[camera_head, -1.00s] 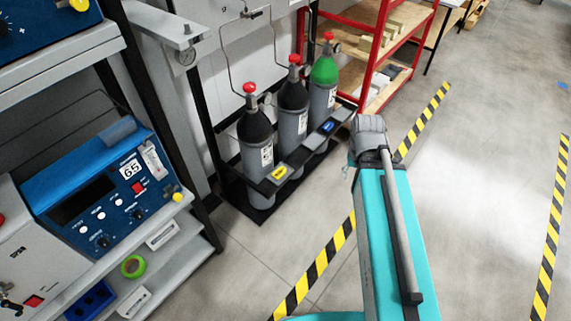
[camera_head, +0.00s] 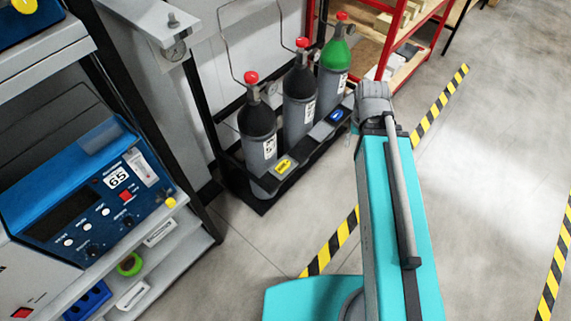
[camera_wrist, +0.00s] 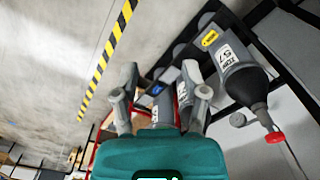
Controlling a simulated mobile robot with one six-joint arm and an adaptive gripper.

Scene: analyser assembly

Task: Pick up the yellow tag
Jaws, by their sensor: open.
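The yellow tag (camera_head: 283,166) lies on the front rail of the gas cylinder rack, in front of the nearest cylinder. It also shows in the wrist view (camera_wrist: 209,38), beyond my right finger and apart from it. My gripper (camera_wrist: 158,82) is open, its fingers spread with nothing held between them. A blue tag (camera_head: 337,115) sits farther along the same rail; in the wrist view it shows between the fingers (camera_wrist: 157,89), farther off. My fingers cannot be made out in the head view.
The rack (camera_head: 262,206) holds a grey-and-black cylinder (camera_head: 257,135), a second like it (camera_head: 299,90) and a green-topped one (camera_head: 334,70). A blue analyser (camera_head: 85,190) stands on shelving at left. A red shelf (camera_head: 405,35) is behind. Floor at right is clear, with striped tape (camera_head: 335,240).

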